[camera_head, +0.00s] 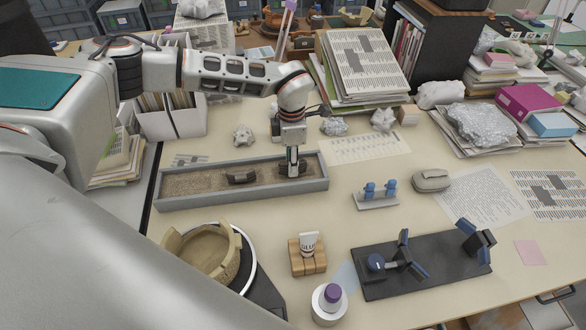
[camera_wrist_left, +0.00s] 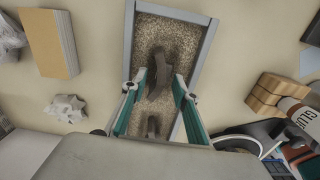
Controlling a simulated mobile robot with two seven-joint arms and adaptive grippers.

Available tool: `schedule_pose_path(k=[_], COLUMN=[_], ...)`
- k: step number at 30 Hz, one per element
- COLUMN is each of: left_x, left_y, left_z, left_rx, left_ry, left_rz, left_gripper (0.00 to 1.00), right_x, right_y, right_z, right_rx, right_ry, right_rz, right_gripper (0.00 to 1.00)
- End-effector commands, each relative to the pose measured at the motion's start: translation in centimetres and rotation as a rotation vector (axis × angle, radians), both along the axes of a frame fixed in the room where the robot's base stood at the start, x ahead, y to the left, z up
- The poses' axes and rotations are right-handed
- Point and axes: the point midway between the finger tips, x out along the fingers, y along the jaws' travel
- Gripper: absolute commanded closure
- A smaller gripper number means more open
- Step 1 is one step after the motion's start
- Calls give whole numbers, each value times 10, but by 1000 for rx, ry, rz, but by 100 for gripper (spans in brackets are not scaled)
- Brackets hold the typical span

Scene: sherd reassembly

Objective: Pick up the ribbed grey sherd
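Two dark grey-brown sherds lie in a long sand tray (camera_head: 172,204). One sherd (camera_head: 240,178) is near the tray's middle. The other sherd (camera_head: 291,168) is toward its right end and is partly hidden by my left gripper (camera_head: 293,164). In the left wrist view, that sherd (camera_wrist_left: 159,75) lies between the fingertips of my left gripper (camera_wrist_left: 157,88), which are open with gaps visible on both sides. The other sherd (camera_wrist_left: 153,125) is lower in that view. Ribbing is too small to make out. My right gripper is not in view.
A broken bowl (camera_head: 205,250) sits on a round stand at front left. A wooden block with a glue tube (camera_head: 308,246), a white pot (camera_head: 329,302) and a dark mat with clamps (camera_head: 420,268) stand in front. Paper stacks crowd the back.

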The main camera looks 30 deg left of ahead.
Motion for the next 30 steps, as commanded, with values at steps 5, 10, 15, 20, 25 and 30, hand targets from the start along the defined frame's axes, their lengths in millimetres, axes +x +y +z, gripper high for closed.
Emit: schedule_pose_path(k=[5,10,15,20,25,30], left_x=[1,1,1,1,1,2], left_y=[0,0,0,0,0,0], left_z=[-2,-2,-2,-1,4,22], left_rx=[0,0,0,0,0,-1], left_ry=[-1,-1,-1,-1,-3,-6], left_rz=[0,0,0,0,0,0], left_gripper=[71,100,100,100,100,100], right_x=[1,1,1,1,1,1], right_y=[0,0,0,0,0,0], right_z=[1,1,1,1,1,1], right_rx=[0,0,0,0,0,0], right_ry=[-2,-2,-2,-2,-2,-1], right_rz=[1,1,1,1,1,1], right_gripper=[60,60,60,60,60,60])
